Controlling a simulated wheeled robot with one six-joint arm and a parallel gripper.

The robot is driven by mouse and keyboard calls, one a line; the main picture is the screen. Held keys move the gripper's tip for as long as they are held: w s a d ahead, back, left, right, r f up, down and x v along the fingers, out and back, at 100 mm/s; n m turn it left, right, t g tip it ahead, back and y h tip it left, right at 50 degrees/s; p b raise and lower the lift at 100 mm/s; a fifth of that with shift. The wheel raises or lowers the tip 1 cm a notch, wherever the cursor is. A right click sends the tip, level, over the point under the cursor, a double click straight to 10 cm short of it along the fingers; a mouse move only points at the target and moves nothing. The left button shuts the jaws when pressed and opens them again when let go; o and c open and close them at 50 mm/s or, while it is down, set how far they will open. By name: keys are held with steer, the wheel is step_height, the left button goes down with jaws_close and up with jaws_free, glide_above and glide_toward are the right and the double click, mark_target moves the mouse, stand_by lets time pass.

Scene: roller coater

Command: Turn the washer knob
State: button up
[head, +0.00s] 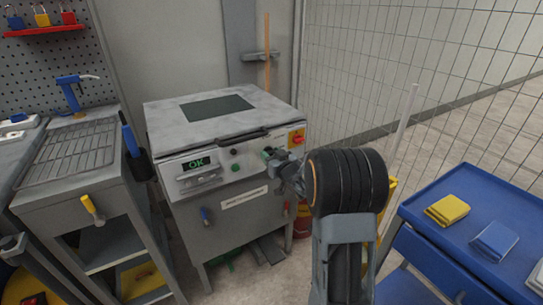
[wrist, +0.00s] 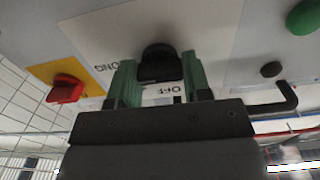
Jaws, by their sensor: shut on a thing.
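The grey washer (head: 225,130) stands in the middle of the head view, with a control panel across its front. My gripper (head: 271,155) is at the right part of this panel. In the wrist view the black washer knob (wrist: 158,60) sits on a white label plate with OFF lettering, partly covered. My gripper (wrist: 160,76) has one green finger on each side of the knob and is shut on it. In the head view my gripper hides the knob.
A red switch on a yellow plate (head: 297,137) is close beside my gripper. A green button (head: 235,168) and a display reading OK (head: 196,162) are further left. A blue cart (head: 470,240) stands at right and a mesh fence (head: 400,70) behind.

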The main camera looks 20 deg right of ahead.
steer(key=o, duration=0.9)
steer(key=s, duration=0.4)
steer(key=s+d+p, duration=0.1)
steer(key=s, duration=0.8)
steer(key=shift+s+d+p, duration=0.3)
steer(key=shift+s, duration=0.1)
step_height(320, 180, up, 12)
steer(key=s+a+m+g+h+p, duration=0.25)
steer(key=g+h+p, duration=0.25)
steer(key=p, duration=0.7)
steer(key=s+a+r+g+y+p, duration=0.1)
steer(key=s+a+r+g+p, duration=0.2)
steer(key=s+a, duration=0.1)
steer(key=s+a+r+n+g+y+p, duration=0.1)
steer(key=s+a+r+g+p, duration=0.2)
steer(key=s+r+p, duration=0.1)
steer(key=s+a+r+g+y+p, duration=0.1)
steer(key=s+a+r+g+p, duration=0.2)
steer(key=s, duration=0.3)
steer(key=shift+s+a+r+n+p, duration=0.1)
steer(key=shift+a+r+n+p, duration=0.1)
steer(key=shift+a, duration=0.25)
steer(key=shift+s+a+r+n+p, duration=0.1)
steer(key=shift+a+p, duration=0.1)
steer(key=shift+a, duration=0.2)
